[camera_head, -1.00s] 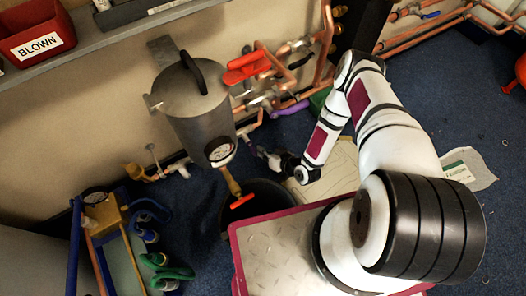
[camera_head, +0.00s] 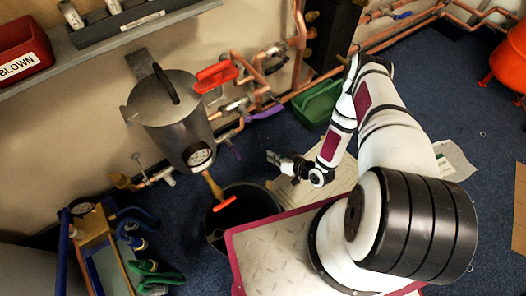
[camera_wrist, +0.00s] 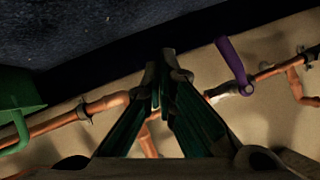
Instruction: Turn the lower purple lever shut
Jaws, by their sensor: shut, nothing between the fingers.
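A purple lever (camera_head: 264,112) sits on the low copper pipework, right of the grey vessel, lying nearly along the pipe. A smaller purple piece (camera_head: 232,149) hangs below the pipework to its left. In the wrist view one purple lever (camera_wrist: 233,62) slants from its valve on the copper pipe, right of the fingers; I cannot tell which of the two it is. My gripper (camera_head: 271,156) is in front of and below the pipework, apart from both purple parts. In the wrist view its fingertips (camera_wrist: 160,70) are together and empty, left of the lever.
The grey vessel (camera_head: 172,112) with a gauge and a black bucket (camera_head: 216,237) stand to the left. A red lever (camera_head: 215,76) is higher on the pipes. A green container (camera_head: 318,103) is at the wall, right of the lever. Open blue floor lies farther right.

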